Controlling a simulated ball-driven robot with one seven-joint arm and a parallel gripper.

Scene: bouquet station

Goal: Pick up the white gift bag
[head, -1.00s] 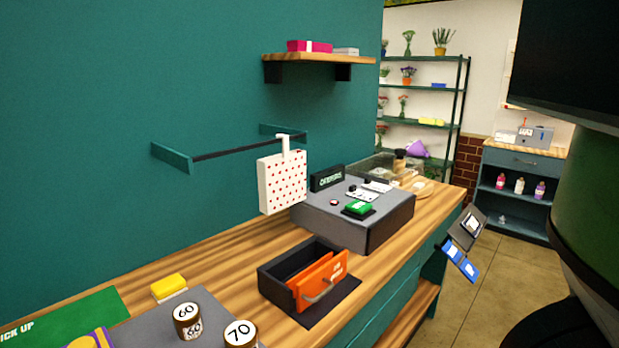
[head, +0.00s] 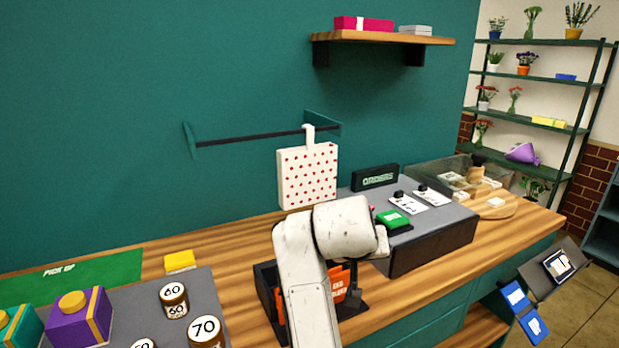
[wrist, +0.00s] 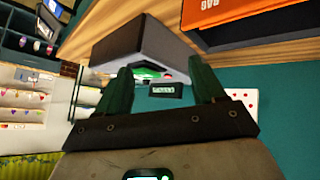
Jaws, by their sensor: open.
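The white gift bag (head: 307,174) with red dots hangs by its white handle from the dark rod (head: 250,138) on the teal wall. In the wrist view part of the bag (wrist: 247,98) shows at the right, beyond one finger and partly hidden by my gripper. My gripper (wrist: 158,66) is open in the wrist view, its two dark green fingers spread with nothing held between them. In the head view my white arm rises in front of the counter, just below the bag, and my fingers cannot be made out.
A grey box (head: 440,232) with a green button (head: 393,219) and an orders sign (head: 375,178) stands right of the bag. A shelf (head: 385,38) sits above.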

